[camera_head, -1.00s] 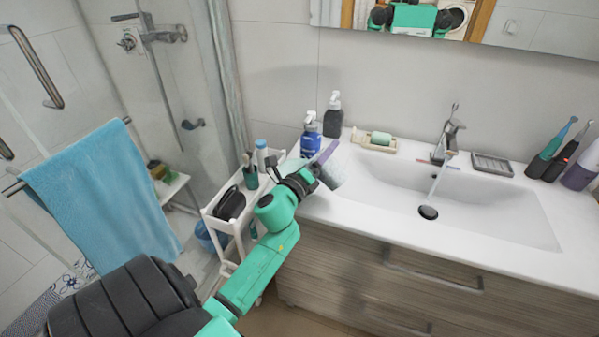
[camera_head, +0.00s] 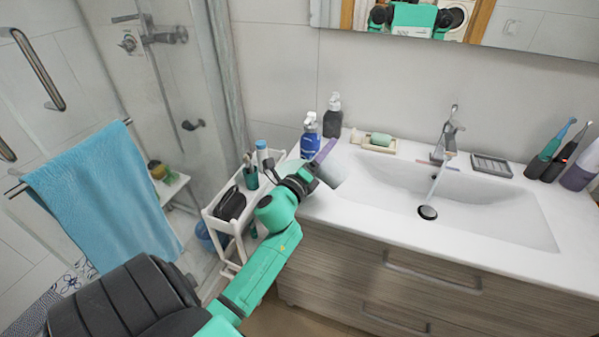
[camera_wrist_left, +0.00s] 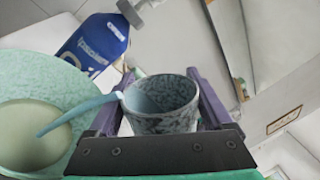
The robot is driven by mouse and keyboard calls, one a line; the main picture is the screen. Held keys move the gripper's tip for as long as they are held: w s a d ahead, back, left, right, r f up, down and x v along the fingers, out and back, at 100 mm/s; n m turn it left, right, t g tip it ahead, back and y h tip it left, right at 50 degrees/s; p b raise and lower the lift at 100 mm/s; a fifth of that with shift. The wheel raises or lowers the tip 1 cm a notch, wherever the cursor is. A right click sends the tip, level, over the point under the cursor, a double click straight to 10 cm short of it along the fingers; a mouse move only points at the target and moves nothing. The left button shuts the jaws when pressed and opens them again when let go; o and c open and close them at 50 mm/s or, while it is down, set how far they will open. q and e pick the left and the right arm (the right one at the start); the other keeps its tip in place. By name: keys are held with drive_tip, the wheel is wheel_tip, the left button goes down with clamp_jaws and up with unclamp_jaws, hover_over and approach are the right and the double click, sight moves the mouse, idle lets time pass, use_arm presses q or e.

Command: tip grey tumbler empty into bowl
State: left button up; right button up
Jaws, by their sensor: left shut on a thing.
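The grey speckled tumbler (camera_wrist_left: 165,110) is held between the purple fingers of my left gripper (camera_wrist_left: 160,112), which is shut on it. In the head view the tumbler (camera_head: 333,170) shows beside my left gripper (camera_head: 317,166), over the left end of the counter, and looks tilted. Whether the stick touches the bowl, I cannot tell. In the head view the bowl is mostly hidden by my arm. My right gripper is out of view.
A blue pump bottle (camera_head: 310,136) stands close behind the gripper, with a dark pump bottle (camera_head: 332,116) beside it. A white cart (camera_head: 222,222) stands left of the counter. The sink basin (camera_head: 490,205), with running water, lies to the right.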

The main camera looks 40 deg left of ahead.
use_arm(q)
drive_tip(key=shift+a+r+n+y+p, duration=0.2)
drive_tip(key=shift+n+p, duration=0.1)
drive_tip(key=shift+n, duration=0.35)
drive_tip(key=shift+a+r+n+y+p, duration=0.1)
drive_tip(key=shift+n+y+p, duration=0.15)
drive_tip(key=shift+n, duration=0.4)
drive_tip(key=shift+s+a+r+n+p, duration=0.1)
drive_tip(key=shift+a+n+p, duration=0.15)
drive_tip(key=shift+a+n, duration=0.25)
drive_tip(key=shift+s+a+r+n+p, duration=0.1)
drive_tip(key=shift+a+n+p, duration=0.1)
drive_tip(key=shift+a+n, duration=0.3)
idle(0.5)
drive_tip(key=shift+a+n+y+p, duration=0.25)
drive_tip(key=shift+n+p, duration=0.1)
drive_tip(key=shift+n, duration=0.65)
drive_tip(key=shift+r+p, duration=0.5)
drive_tip(key=shift+a+r+n, duration=0.1)
drive_tip(key=shift+n, duration=0.2)
